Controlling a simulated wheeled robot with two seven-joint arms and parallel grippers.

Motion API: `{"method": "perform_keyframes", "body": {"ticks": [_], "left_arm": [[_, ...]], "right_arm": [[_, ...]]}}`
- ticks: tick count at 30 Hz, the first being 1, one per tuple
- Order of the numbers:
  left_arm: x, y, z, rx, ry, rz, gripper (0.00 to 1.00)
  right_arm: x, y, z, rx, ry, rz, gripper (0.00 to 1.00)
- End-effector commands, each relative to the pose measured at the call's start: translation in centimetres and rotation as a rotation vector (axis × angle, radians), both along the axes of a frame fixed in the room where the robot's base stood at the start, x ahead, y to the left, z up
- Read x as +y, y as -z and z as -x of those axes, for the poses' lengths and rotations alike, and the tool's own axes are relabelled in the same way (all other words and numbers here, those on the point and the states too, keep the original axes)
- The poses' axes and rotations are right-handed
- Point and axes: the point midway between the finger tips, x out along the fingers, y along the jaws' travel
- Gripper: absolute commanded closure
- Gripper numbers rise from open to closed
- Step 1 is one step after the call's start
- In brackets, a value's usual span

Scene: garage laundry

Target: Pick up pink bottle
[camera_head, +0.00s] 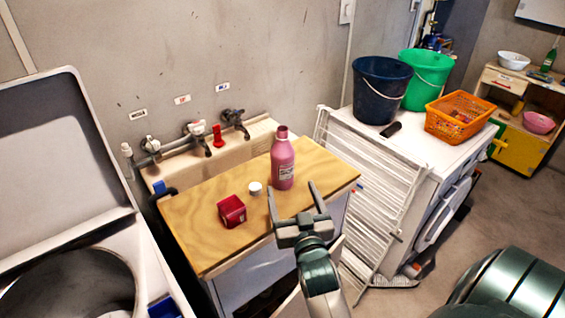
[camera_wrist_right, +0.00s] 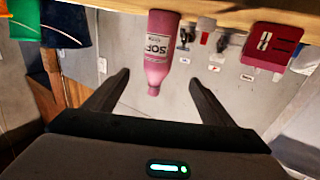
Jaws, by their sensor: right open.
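The pink bottle (camera_head: 283,164) stands upright on the wooden counter top (camera_head: 200,220), with a white label on its front. My right gripper (camera_head: 294,190) is open and empty at the counter's front edge, close in front of the bottle. In the right wrist view the picture is upside down, and the pink bottle (camera_wrist_right: 160,50) shows between and beyond the two spread fingers of my right gripper (camera_wrist_right: 158,85), not touching them. My left gripper is not in view.
A red box (camera_head: 232,211) and a small white cap (camera_head: 255,188) sit left of the bottle. Taps (camera_head: 200,135) line the wall behind. A white drying rack (camera_head: 375,190) stands right of the counter, beside a white machine with buckets (camera_head: 380,88) and an orange basket (camera_head: 459,118).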

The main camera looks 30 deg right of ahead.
Motion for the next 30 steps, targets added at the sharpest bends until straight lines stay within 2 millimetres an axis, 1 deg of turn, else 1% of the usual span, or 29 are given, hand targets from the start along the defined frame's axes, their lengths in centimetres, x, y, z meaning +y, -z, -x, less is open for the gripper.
{"method": "perform_keyframes", "body": {"ticks": [2,12,15,18,21,30], "left_arm": [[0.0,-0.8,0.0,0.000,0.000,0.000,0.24],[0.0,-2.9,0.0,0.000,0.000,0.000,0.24],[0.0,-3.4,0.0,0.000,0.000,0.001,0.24],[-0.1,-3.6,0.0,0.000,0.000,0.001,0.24],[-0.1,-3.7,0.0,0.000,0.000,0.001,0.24],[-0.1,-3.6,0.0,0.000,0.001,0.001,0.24]], "right_arm": [[-0.5,-0.4,-1.3,-0.001,0.000,0.001,0.23],[-2.9,-0.4,-6.9,0.001,0.000,0.002,0.23],[-3.4,-0.3,-8.2,0.001,0.000,0.000,0.23],[-3.8,-0.2,-9.0,0.001,0.000,0.000,0.23],[-4.0,-0.1,-9.4,0.000,0.000,0.000,0.23],[-4.0,0.0,-9.5,0.000,0.000,0.001,0.23]]}}
